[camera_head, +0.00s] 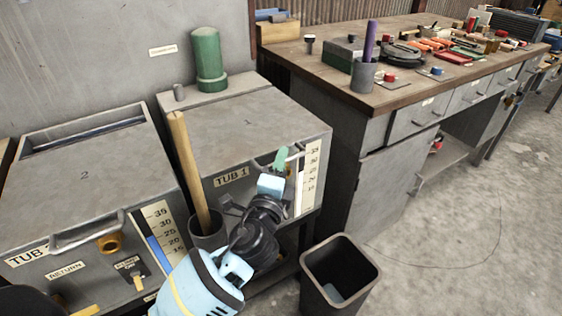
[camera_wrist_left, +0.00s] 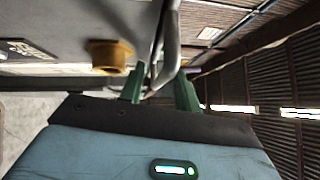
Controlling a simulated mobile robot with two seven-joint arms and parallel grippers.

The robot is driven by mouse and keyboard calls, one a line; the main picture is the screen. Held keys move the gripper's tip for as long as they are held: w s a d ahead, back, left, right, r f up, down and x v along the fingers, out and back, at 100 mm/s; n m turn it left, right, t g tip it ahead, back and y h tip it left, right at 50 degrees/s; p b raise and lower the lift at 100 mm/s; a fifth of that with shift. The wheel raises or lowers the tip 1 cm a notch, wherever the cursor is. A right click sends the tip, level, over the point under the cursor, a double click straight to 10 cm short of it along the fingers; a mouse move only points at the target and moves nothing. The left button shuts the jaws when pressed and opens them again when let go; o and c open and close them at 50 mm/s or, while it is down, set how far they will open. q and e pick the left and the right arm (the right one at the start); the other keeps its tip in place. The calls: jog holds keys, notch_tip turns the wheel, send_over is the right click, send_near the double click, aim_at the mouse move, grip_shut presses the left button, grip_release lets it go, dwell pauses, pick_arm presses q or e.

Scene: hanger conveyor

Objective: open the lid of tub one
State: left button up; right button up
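Tub one, with its "TUB 1" label (camera_head: 231,177), stands in the middle of the head view. Its flat grey lid (camera_head: 255,122) lies shut. My left gripper (camera_head: 281,160) is at the tub's upper front, right of the label; the arm hides part of that front. In the left wrist view its two green fingers (camera_wrist_left: 161,91) are apart. A grey bar handle (camera_wrist_left: 170,42) comes down between them in the picture, with gaps beside it; I cannot tell whether a finger touches it. My right gripper is not in view.
Tub two (camera_head: 85,172) stands at the left. A wooden rod (camera_head: 188,165) rises from a dark holder between the tubs. A green cylinder (camera_head: 208,60) stands behind the lid. A dark bin (camera_head: 340,265) stands in front; a workbench (camera_head: 375,100) is at the right.

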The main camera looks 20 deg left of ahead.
pick_arm(q)
jog(key=shift+w, duration=0.35)
jog(key=c, duration=0.6)
grip_shut()
jog(key=shift+r, duration=0.1)
